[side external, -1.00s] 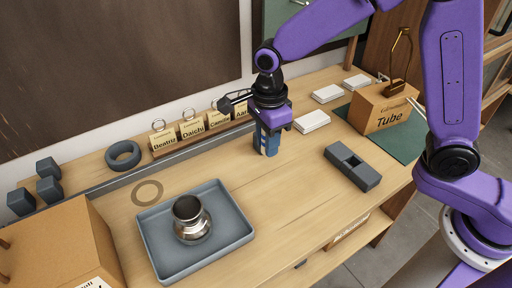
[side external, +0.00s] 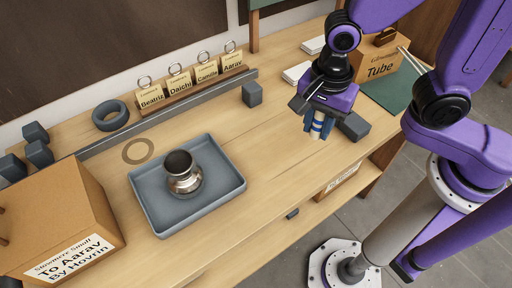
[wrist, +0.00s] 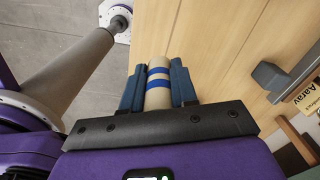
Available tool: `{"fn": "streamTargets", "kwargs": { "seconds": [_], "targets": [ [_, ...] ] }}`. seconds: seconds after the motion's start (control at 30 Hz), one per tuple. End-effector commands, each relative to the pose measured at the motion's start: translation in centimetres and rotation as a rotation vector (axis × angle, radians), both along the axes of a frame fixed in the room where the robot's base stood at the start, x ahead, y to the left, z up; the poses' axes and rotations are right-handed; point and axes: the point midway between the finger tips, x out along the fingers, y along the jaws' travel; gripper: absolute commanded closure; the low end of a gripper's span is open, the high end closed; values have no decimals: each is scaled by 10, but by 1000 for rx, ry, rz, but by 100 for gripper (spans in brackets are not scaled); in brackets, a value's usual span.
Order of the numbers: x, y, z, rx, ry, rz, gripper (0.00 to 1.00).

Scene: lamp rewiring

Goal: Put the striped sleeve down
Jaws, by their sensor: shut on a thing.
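My gripper (side external: 318,128) is shut on the striped sleeve (wrist: 158,88), cream with blue bands, between its two blue fingers. I cannot tell how far the sleeve's lower end is from the bench top. In the wrist view bare wood lies beyond the sleeve.
A grey tray (side external: 234,188) holds a metal pot (side external: 184,178). A small grey block (side external: 252,94) stands by the name-tag rack (side external: 180,97). A "Tube" box (side external: 385,68) is behind right; a cardboard box (side external: 65,225) is front left. The bench (side external: 250,135) between tray and gripper is clear.

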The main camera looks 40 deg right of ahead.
Motion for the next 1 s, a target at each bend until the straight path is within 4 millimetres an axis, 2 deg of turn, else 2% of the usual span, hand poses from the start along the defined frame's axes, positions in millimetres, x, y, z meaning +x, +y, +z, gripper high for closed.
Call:
{"fn": "streamTargets", "kwargs": {
  "seconds": [0.57, 1.0],
  "targets": [
    [60, 45, -34, -2, 2, -2, 100],
    [95, 70, -83, -2, 1, -2, 100]
  ]
}}
